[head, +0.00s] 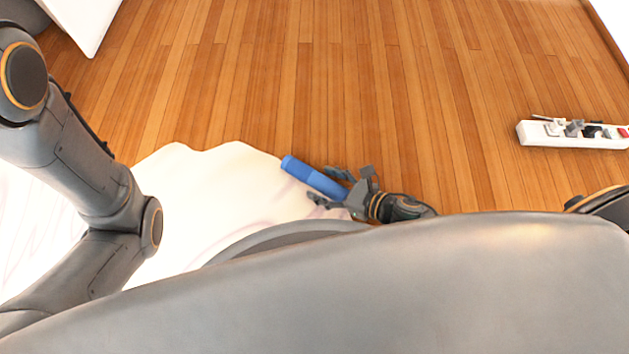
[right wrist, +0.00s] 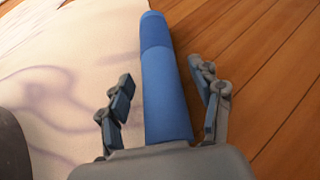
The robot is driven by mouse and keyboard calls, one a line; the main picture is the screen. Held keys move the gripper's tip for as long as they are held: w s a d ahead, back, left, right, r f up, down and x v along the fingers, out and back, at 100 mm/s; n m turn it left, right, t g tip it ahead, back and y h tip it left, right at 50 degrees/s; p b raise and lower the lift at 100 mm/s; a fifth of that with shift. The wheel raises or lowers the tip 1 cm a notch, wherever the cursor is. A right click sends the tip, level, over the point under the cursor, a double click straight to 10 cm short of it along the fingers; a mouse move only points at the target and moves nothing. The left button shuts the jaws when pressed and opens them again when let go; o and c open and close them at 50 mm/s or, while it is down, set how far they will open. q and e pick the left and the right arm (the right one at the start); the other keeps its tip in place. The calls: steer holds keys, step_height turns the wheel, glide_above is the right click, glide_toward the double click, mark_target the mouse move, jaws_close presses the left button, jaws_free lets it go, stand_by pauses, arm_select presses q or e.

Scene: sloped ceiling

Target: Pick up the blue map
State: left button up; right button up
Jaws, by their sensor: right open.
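The blue map (head: 314,177) is a rolled blue tube near the edge of a pale cloth, in the middle of the head view. In the right wrist view the blue map (right wrist: 163,85) runs lengthwise between the two fingers, with a darker band near its far end. My right gripper (head: 341,186) is open around the near end of the map. In the right wrist view the fingers of this gripper (right wrist: 166,108) stand apart on both sides, with gaps to the tube. My left arm comes in from the left, but its gripper is out of view.
The pale cloth (head: 205,190) lies on the wooden floor (head: 350,80). A white power strip (head: 575,134) with plugs lies on the floor at the right. A white panel (head: 85,20) stands at the upper left. The floor between is clear.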

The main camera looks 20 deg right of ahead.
steer(key=shift+w+a+f, duration=0.1)
steer(key=shift+w+a, duration=0.05)
steer(key=shift+a, duration=0.05)
steer(key=c, duration=1.3)
